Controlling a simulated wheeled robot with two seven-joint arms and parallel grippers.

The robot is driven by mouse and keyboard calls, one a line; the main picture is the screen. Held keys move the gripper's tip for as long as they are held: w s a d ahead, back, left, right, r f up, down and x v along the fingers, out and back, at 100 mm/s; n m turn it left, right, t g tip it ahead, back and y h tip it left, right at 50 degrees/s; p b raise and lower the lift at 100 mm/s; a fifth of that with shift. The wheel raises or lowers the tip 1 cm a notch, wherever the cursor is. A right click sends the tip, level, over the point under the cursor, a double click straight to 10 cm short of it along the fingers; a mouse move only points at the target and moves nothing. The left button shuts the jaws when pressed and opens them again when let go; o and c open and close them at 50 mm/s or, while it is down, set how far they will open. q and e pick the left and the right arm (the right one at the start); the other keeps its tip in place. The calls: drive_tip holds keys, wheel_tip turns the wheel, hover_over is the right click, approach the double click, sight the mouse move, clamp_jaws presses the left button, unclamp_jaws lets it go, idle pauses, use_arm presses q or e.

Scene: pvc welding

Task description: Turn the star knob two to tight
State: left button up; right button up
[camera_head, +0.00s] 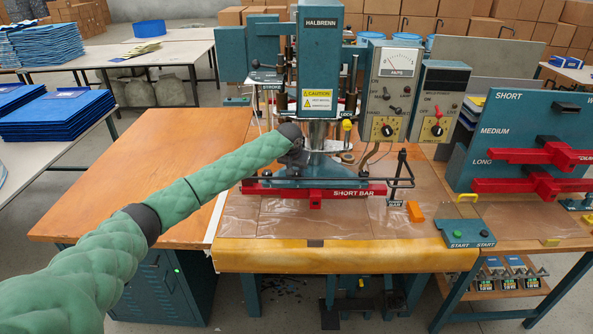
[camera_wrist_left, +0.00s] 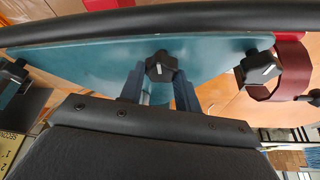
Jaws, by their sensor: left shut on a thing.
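My left arm reaches in from the left to the teal welding press (camera_head: 320,45), and my left gripper (camera_head: 300,152) is small and dark at the press's lower body. In the left wrist view, the left gripper (camera_wrist_left: 159,88) has its two fingers on either side of a black star knob (camera_wrist_left: 160,67) on the teal plate (camera_wrist_left: 95,62), and is shut on it. A second black star knob (camera_wrist_left: 257,70) sits to the right on the same plate, beside a red bar piece (camera_wrist_left: 290,55). In the head view the knobs are hard to make out behind the gripper. My right gripper is not in view.
The red short bar (camera_head: 315,193) lies along the press base. A control box with a dial (camera_head: 390,90) stands right of the press. A teal rack (camera_head: 525,120) holds red bars farther right. The orange tabletop (camera_head: 150,150) on the left is clear.

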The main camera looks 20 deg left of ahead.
use_arm(q)
drive_tip(key=o, duration=1)
drive_tip(key=shift+c, duration=0.2)
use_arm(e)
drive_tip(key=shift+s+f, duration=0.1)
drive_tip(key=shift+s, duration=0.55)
use_arm(q)
drive_tip(key=shift+s+r, duration=0.1)
drive_tip(key=shift+r, duration=0.15)
drive_tip(key=shift+b+v, duration=0.7)
drive_tip(key=shift+v, duration=0.25)
drive_tip(key=shift+b+v, duration=0.85)
drive_tip(key=shift+v, duration=1.85)
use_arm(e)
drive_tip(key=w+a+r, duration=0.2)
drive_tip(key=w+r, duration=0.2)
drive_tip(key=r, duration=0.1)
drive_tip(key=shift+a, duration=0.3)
use_arm(q)
drive_tip(key=shift+f, duration=0.1)
